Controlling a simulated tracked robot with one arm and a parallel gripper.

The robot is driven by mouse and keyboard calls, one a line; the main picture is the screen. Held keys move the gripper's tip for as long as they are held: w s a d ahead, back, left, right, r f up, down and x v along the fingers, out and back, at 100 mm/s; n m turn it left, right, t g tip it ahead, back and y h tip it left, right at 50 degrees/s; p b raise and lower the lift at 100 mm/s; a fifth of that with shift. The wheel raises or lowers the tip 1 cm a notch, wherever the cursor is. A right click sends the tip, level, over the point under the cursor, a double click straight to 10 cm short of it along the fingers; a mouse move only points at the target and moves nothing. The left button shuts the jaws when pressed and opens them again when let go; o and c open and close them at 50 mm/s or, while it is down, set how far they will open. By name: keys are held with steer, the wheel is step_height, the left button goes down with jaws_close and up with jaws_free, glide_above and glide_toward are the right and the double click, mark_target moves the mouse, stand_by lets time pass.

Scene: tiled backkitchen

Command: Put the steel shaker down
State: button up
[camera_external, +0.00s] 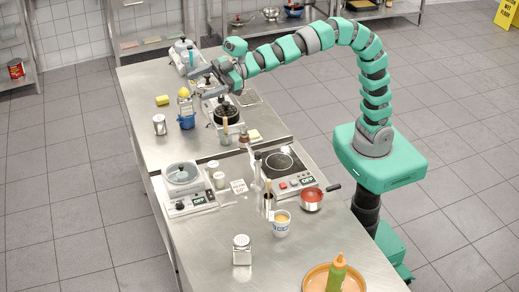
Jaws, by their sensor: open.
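A small silvery cylinder (159,124), which looks like the steel shaker, stands upright near the left edge of the steel counter (215,225). My gripper (208,88) is open above the far part of the counter, to the right of the cylinder and apart from it. Dark appliances behind its fingers make the space between them hard to read. Another shaker-like container (242,250), pale with a grey cap, stands upright on the near part of the counter.
A blue container (187,121), a yellow sponge (162,100) and a black-topped appliance (227,114) stand near my gripper. A hotplate (281,163), a scale-like appliance (183,175), a red pan (312,201) and a cup (281,226) stand nearer. The near-left counter is clear.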

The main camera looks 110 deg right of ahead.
steer(key=s+d+r+m+h, duration=0.2)
steer(key=s+d+r, duration=0.1)
steer(key=s+r, duration=0.3)
steer(key=s+d+r+m+h, duration=0.2)
steer(key=s+d+r+m, duration=0.15)
steer(key=s+r, duration=0.25)
steer(key=s+a+r+g, duration=0.1)
steer(key=s+a+r, duration=0.1)
steer(key=s, duration=1.1)
steer(key=shift+s+r+y, duration=0.35)
steer(key=shift+r+y, duration=0.05)
steer(key=shift+r, duration=0.45)
steer(key=shift+f, duration=0.15)
steer(key=shift+f+b, duration=0.4)
steer(key=shift+b, duration=0.1)
